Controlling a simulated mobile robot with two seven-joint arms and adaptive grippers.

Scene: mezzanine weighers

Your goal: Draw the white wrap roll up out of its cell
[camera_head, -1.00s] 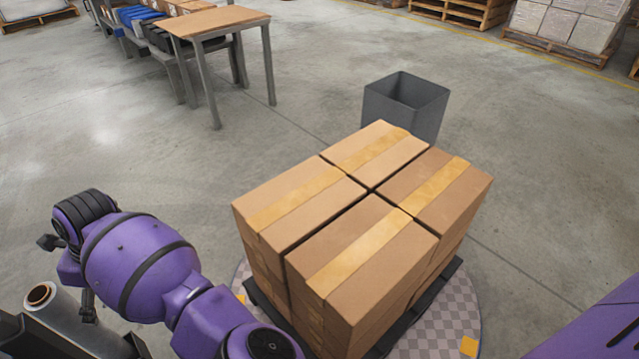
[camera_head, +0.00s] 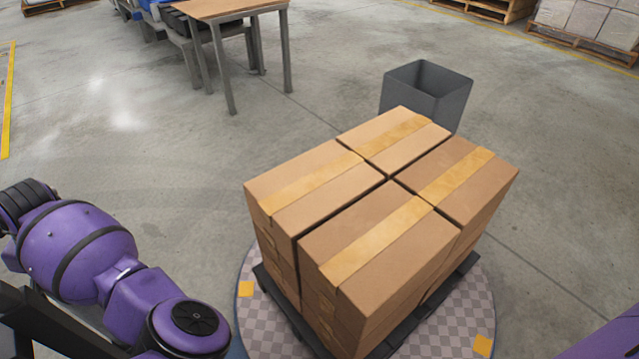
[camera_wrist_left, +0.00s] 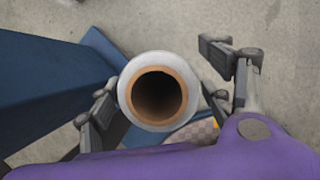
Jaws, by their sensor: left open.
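The white wrap roll (camera_wrist_left: 183,84) shows end-on in the left wrist view, with a brown core and a dark hollow. The roll is not visible in the head view. My left gripper (camera_wrist_left: 156,104) is open, with dark finger parts on both sides of the roll. I cannot tell whether either finger touches it. The roll's lower length and its cell are mostly hidden. In the head view my left arm is at the lower left, and its gripper is out of frame. My right gripper is in no view.
A blue panel or post (camera_wrist_left: 45,85) stands left of the roll. A stack of taped cartons (camera_head: 375,230) sits on a dark pallet on a checkered round plate (camera_head: 262,325). A grey bin (camera_head: 425,95) stands behind it. A table (camera_head: 225,10) is farther back. Open floor lies between.

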